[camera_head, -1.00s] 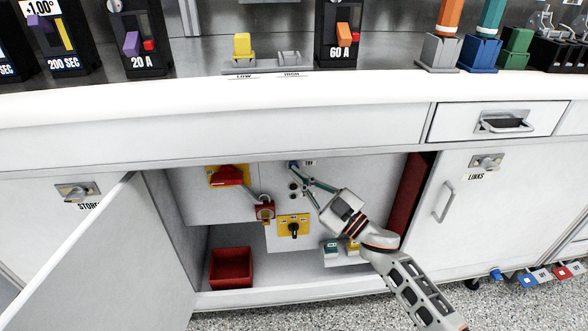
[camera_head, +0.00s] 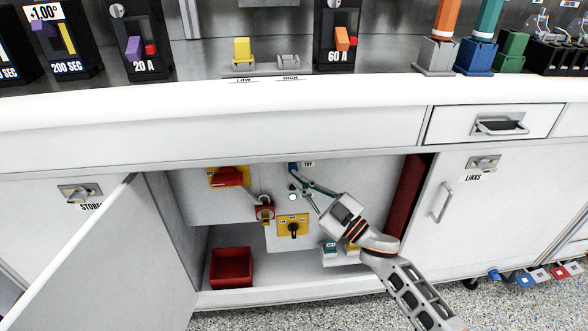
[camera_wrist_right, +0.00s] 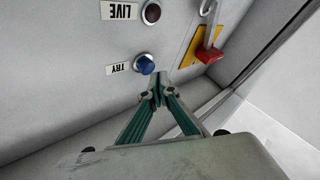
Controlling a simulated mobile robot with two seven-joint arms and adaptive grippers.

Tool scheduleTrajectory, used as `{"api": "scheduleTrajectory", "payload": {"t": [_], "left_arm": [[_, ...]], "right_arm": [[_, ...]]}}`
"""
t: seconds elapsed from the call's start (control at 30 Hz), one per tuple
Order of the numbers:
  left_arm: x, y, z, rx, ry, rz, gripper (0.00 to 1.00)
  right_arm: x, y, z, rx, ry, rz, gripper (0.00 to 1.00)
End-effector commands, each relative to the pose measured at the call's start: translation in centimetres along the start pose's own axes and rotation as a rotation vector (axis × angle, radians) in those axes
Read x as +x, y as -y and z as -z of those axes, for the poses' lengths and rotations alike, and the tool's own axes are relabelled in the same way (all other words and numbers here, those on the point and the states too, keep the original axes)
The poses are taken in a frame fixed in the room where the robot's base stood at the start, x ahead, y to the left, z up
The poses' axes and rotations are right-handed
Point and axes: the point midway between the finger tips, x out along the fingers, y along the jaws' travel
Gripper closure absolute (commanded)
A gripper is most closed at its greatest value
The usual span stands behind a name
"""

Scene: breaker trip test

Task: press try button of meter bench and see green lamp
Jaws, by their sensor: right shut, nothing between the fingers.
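The blue TRY button (camera_head: 292,167) sits at the top of the meter bench's inner panel (camera_head: 345,185), beside its label. It also shows in the wrist view (camera_wrist_right: 145,65). My right gripper (camera_head: 297,173) is shut and empty, fingertips close to the button. In the wrist view the fingertips (camera_wrist_right: 158,96) appear just beside the button; I cannot tell whether they touch it. Below the button, the LIVE lamp (camera_wrist_right: 151,12) is dark red and unlit. A lower lamp (camera_head: 292,197) glows nearly white; its green colour cannot be made out. My left gripper is not in view.
The open cabinet door (camera_head: 90,255) stands at left. A red bin (camera_head: 231,267) sits on the cabinet floor.

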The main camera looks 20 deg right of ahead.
Motion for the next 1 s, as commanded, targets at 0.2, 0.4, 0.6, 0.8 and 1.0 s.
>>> {"api": "scheduleTrajectory", "payload": {"t": [0.2, 0.4, 0.6, 0.8, 1.0], "left_arm": [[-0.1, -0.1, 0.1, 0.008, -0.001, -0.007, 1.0], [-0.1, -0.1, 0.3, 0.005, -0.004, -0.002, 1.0], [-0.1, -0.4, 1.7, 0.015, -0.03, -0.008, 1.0], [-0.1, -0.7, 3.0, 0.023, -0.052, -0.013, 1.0], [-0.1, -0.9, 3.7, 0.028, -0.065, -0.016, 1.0]], "right_arm": [[-0.2, 0.2, 0.2, 0.001, -0.001, 0.0, 1.0], [-0.3, 0.2, 0.3, 0.001, -0.001, 0.0, 1.0], [-1.3, 0.9, 1.4, 0.0, -0.004, -0.001, 1.0], [-2.6, 1.9, 2.3, -0.001, -0.003, 0.0, 1.0], [-3.5, 2.5, 2.8, 0.0, -0.003, -0.001, 1.0]]}}
